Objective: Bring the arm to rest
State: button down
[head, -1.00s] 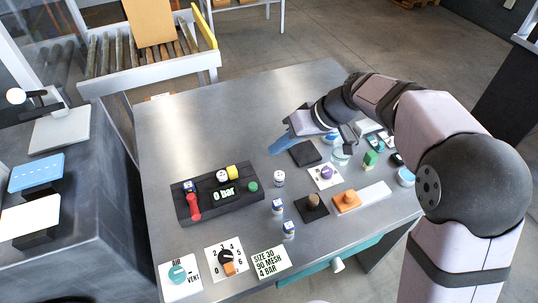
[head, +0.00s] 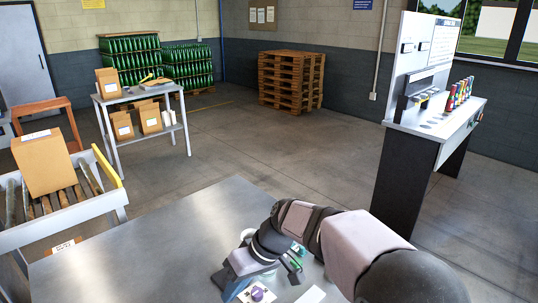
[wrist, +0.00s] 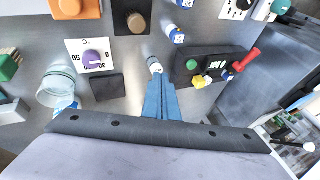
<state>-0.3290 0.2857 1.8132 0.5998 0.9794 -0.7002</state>
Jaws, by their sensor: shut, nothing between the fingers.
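My gripper shows in the wrist view with its blue fingers (wrist: 162,98) shut and empty, pointing down over the steel table (wrist: 215,112). A small white capped vial (wrist: 155,66) stands just beyond the fingertips; whether they touch cannot be told. In the head view my arm reaches over the table (head: 170,245) from the lower right.
In the wrist view, a black console (wrist: 212,68) with a red lever (wrist: 249,60) lies right of the fingers. A black pad (wrist: 106,87), purple dial (wrist: 93,59) and glass jar (wrist: 56,86) lie left. A roller conveyor (head: 75,205) stands left in the head view.

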jog(key=s+d+f+m+h, duration=0.4)
jog(key=s+d, duration=0.4)
jog(key=d, duration=0.5)
jog(key=s+d+f+m+h, duration=0.2)
jog(key=s+d+f+m, duration=0.4)
jog(key=d, duration=0.6)
notch_tip(320, 180, down, 7)
jog(key=s+n+b, duration=0.1)
jog(key=n+b, duration=0.1)
jog(key=b, duration=0.6)
jog(key=shift+f, duration=0.2)
